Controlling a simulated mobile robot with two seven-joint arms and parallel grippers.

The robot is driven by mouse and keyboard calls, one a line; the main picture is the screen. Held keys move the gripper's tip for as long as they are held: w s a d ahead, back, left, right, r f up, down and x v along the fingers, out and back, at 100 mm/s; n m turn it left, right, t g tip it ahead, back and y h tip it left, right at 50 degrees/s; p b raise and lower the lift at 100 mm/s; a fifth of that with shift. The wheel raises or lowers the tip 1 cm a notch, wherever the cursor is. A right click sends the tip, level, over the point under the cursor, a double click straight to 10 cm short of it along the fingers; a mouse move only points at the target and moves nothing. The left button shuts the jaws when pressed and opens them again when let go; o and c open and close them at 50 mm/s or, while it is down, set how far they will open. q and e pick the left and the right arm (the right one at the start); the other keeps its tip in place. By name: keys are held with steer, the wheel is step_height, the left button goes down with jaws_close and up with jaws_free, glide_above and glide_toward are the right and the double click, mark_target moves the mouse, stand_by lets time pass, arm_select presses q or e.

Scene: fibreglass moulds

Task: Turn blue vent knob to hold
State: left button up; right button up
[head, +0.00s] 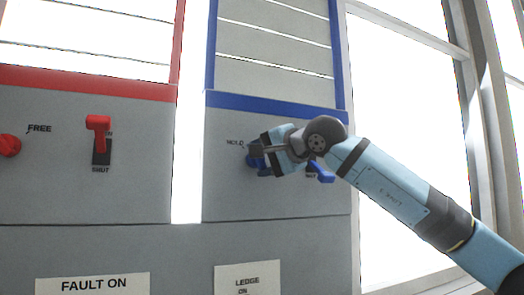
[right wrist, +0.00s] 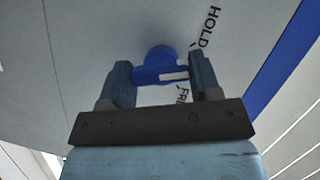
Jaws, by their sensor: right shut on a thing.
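The blue vent knob (head: 253,160) is on the grey panel under the blue-framed vent, mostly covered by my right gripper (head: 263,151) in the head view. In the right wrist view the knob (right wrist: 155,64) sits between the two fingers of my right gripper (right wrist: 161,82), which is shut on it. A white mark (right wrist: 175,76) on the knob points to the right of that picture, between the HOLD label (right wrist: 208,27) and the partly hidden FREE label (right wrist: 182,95). I cannot tell its exact setting. My left gripper is not in view.
A blue lever (head: 321,173) sits right of the knob, close under my right wrist. The red-framed panel at left has a red knob (head: 10,145) and a red lever (head: 98,124). Signs (head: 93,285) are on the lower panel. A bright gap separates the two panels.

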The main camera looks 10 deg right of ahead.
steer(key=shift+a+n+g+h+p, duration=0.1)
steer(key=shift+n+g+h+p, duration=0.6)
steer(key=shift+n, duration=1)
steer(key=shift+t, duration=0.3)
steer(key=o, duration=0.9)
steer(key=b+v, duration=0.3)
steer(key=v, duration=1.1)
steer(key=shift+a+r+b, duration=0.1)
steer(key=shift+a+b, duration=0.1)
steer(key=shift+b, duration=0.15)
